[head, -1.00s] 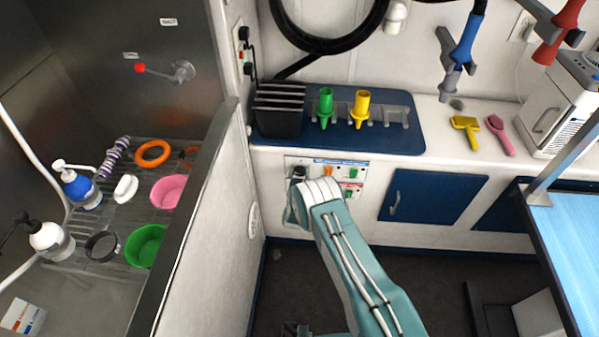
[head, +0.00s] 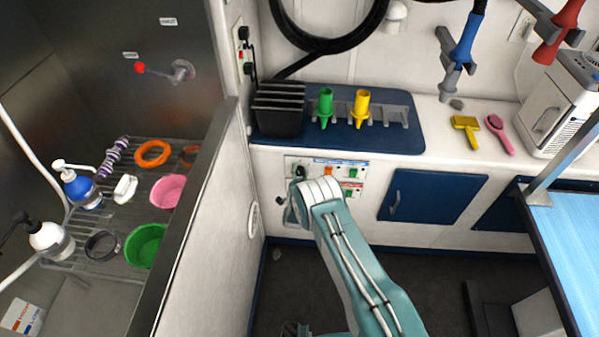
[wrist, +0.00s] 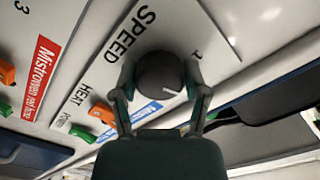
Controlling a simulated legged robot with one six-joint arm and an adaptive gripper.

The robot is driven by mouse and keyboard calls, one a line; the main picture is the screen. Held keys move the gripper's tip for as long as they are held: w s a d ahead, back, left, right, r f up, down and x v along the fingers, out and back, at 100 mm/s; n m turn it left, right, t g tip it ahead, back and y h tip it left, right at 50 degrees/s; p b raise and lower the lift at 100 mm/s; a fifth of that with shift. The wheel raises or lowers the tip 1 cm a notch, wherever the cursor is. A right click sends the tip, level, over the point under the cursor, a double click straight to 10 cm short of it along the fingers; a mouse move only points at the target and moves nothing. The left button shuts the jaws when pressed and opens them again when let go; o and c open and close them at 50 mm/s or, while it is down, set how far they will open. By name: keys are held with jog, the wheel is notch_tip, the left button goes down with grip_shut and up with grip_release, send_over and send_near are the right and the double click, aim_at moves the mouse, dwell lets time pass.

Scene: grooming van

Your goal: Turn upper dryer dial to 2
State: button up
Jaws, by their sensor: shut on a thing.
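A round black dial (wrist: 162,74) sits on a white panel beside the printed word SPEED in the wrist view. A short pale line marks its face. My gripper (wrist: 160,82) has one finger on each side of the dial and is shut on it. In the head view a dark dial (head: 299,171) shows at the panel's upper left, just above my wrist. My fingers are mostly hidden there behind my arm.
The control panel (head: 321,164) also carries orange and green switches (head: 328,171). A blue cabinet door (head: 432,196) is to the right. The counter above holds a blue mat with green and yellow nozzles (head: 362,107). A partition wall (head: 205,215) stands close on the left.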

jog(key=shift+d+m, duration=0.1)
jog(key=shift+m, duration=1.4)
jog(key=shift+d, duration=0.1)
jog(key=o, duration=1.1)
jog(key=shift+o, duration=0.2)
jog(key=shift+s, duration=0.25)
jog(key=s, duration=1.1)
jog(key=shift+s+a, duration=0.2)
jog(key=shift+a, duration=0.05)
